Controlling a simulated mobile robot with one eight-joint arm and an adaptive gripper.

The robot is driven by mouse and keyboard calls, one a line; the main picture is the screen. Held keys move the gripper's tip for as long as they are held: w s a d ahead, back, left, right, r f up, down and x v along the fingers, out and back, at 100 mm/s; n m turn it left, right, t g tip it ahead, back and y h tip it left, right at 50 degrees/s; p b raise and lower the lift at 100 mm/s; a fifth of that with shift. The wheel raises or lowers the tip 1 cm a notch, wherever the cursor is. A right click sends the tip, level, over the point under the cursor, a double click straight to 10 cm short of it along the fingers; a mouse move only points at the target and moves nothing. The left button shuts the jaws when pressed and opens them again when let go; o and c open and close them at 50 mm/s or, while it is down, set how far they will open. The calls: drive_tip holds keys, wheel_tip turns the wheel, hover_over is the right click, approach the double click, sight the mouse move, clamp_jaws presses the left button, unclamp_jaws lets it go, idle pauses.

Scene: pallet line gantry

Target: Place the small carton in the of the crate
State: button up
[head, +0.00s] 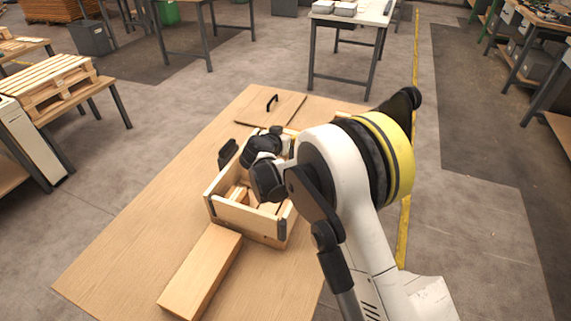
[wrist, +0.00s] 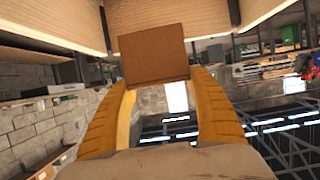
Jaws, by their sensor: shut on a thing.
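The open wooden crate (head: 262,222) with dark corner brackets stands on the wooden table. Light wooden pieces show inside it. The small brown carton (wrist: 153,50) is between the yellow fingers of my gripper (wrist: 160,78) in the wrist view, and the gripper is shut on it. In the head view, my arm reaches over the crate and hides its right and far parts. The fingertips and the carton are hidden there, so their height over the crate cannot be told. Pale wooden surfaces show beyond the carton in the wrist view.
A long wooden block (head: 200,272) lies in front of the crate. A flat wooden panel with a black handle (head: 272,103) lies behind it. The table's left part (head: 130,245) is clear.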

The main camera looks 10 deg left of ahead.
wheel_tip(320, 180, down, 10)
drive_tip(key=b, duration=0.3)
drive_tip(key=shift+r, duration=0.1)
drive_tip(key=shift+s, duration=0.1)
drive_tip(key=o, duration=1.4)
drive_tip(key=shift+s+r, duration=0.1)
drive_tip(key=shift+s, duration=0.05)
drive_tip(key=p+v, duration=0.2)
drive_tip(key=v, duration=0.4)
drive_tip(key=shift+s+a+r+p, duration=0.1)
drive_tip(key=shift+s+a+p, duration=0.1)
drive_tip(key=shift+p, duration=0.2)
drive_tip(key=shift+s, duration=0.35)
